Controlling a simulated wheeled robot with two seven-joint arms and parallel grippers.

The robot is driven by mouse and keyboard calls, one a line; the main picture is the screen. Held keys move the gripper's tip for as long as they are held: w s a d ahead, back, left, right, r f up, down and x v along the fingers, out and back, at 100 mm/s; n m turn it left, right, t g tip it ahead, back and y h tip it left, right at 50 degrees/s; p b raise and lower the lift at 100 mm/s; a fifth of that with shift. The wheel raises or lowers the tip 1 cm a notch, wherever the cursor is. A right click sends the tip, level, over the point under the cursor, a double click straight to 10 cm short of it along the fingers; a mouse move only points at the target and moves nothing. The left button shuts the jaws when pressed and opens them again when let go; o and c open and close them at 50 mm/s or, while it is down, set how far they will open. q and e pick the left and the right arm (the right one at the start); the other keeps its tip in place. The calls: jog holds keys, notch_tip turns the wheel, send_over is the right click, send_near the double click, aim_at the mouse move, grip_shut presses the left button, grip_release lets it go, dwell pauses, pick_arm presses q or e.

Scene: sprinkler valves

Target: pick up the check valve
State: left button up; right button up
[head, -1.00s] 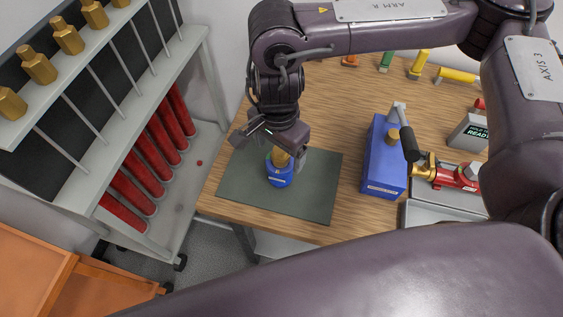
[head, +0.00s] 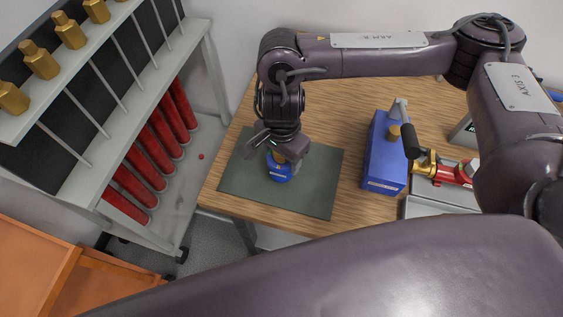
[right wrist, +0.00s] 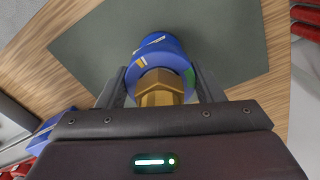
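The check valve, as far as I can tell, is the short blue body (head: 279,172) with a brass hex end that stands on the green mat. In the right wrist view the blue body (right wrist: 166,54) shows past its brass hex (right wrist: 161,88). My right gripper (head: 281,163) is down around it from above, with one finger on each side. The fingers look spread, with a narrow gap beside the brass; the contact further down is hidden. My left gripper is out of view.
The green mat (head: 318,185) lies on the wooden table (head: 345,115). A blue box (head: 383,165) with a black-handled lever stands to the right, near a red and brass valve (head: 455,172). A rack with red tubes (head: 140,188) and brass fittings (head: 40,60) stands left.

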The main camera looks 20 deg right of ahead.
jog(key=c, duration=0.9)
jog(key=shift+o, duration=0.2)
jog(key=shift+r, duration=0.1)
jog(key=shift+w+r, duration=0.15)
jog(key=shift+r, duration=0.3)
notch_tip(320, 180, up, 19)
notch_tip(320, 180, up, 5)
jog(key=p, duration=0.6)
